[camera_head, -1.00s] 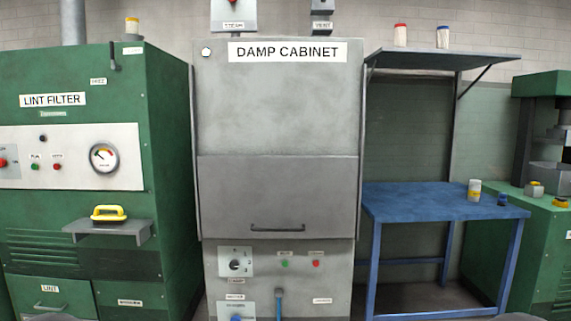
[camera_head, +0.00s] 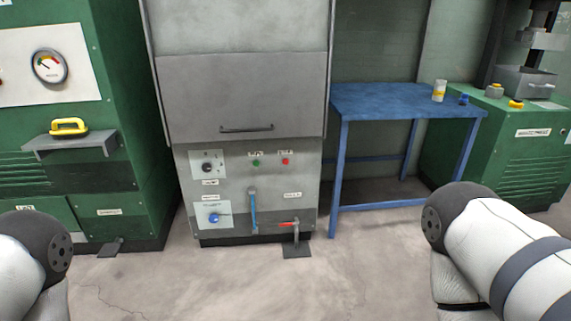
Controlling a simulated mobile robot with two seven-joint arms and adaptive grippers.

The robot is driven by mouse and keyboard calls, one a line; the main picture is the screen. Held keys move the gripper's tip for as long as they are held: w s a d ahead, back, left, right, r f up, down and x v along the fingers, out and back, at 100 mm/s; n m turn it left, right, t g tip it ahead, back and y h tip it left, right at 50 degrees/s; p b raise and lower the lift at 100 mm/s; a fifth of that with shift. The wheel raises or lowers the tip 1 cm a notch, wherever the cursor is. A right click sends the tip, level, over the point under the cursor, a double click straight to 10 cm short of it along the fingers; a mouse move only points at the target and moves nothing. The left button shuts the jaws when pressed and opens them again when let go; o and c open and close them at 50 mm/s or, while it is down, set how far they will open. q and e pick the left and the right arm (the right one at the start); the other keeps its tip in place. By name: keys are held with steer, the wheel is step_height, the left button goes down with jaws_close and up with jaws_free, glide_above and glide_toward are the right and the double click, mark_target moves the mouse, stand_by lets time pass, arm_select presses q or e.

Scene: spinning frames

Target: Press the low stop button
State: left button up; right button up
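A small red button (camera_head: 285,161) sits low on the front of the grey cabinet (camera_head: 240,97), under its handled door. A small label is above it, too small to read. A green button (camera_head: 256,163) is just to its left. Both of my arms show at the lower left and lower right of the head view, well apart from the cabinet. Neither gripper is in the picture, so their fingers cannot be seen.
The same panel carries a dark dial (camera_head: 207,167), a blue knob (camera_head: 214,218), a blue lever (camera_head: 253,212) and a red-handled valve (camera_head: 289,224). A green machine (camera_head: 130,120) stands left, a blue table (camera_head: 390,100) right. The floor (camera_head: 240,285) in front is clear.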

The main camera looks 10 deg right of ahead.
jaws_close()
stand_by(1.2)
